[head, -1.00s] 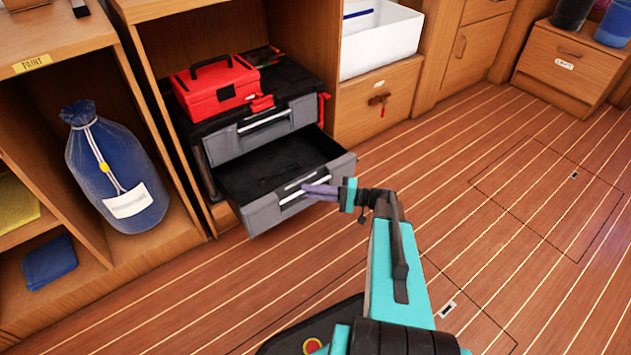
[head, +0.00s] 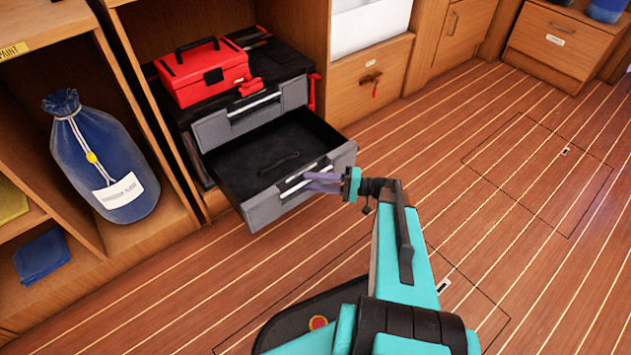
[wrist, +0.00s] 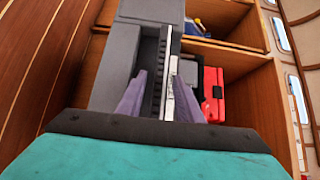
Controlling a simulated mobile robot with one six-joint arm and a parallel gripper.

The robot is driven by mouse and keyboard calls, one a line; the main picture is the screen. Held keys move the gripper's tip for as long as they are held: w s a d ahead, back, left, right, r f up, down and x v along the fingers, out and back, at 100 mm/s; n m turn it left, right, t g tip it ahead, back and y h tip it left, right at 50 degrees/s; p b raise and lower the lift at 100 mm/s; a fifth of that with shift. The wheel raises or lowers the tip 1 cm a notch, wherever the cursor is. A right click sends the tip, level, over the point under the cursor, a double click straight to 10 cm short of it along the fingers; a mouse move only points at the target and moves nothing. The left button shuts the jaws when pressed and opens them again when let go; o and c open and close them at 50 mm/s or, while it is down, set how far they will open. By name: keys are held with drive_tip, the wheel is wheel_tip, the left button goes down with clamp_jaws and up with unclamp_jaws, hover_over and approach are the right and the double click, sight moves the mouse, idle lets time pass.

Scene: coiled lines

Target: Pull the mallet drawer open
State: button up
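The grey tool chest (head: 205,135) stands in a wooden cubby. Its lower drawer (head: 262,208) is pulled well out, showing a dark interior with a small dark handle-like shape (head: 278,163) on its floor. A pale bar handle (head: 292,188) runs along the drawer front. My gripper (head: 310,182) is at this handle, its two purple fingers spread apart. In the wrist view the fingers (wrist: 160,90) stand either side of the pale bar (wrist: 169,75), with a gap visible between them. I cannot see a mallet clearly.
A red toolbox (head: 203,72) sits on the chest, above the shut upper drawer (head: 250,112). A blue sack (head: 105,165) and folded blue cloth (head: 42,256) are in the left cubbies. The plank floor to the right is clear.

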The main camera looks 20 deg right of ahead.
drive_tip(key=shift+a, duration=0.15)
drive_tip(key=shift+s, duration=0.1)
drive_tip(key=p+v, duration=0.4)
drive_tip(key=v, duration=0.9)
drive_tip(key=shift+s+d, duration=0.15)
drive_tip(key=shift+d, duration=0.2)
idle(0.4)
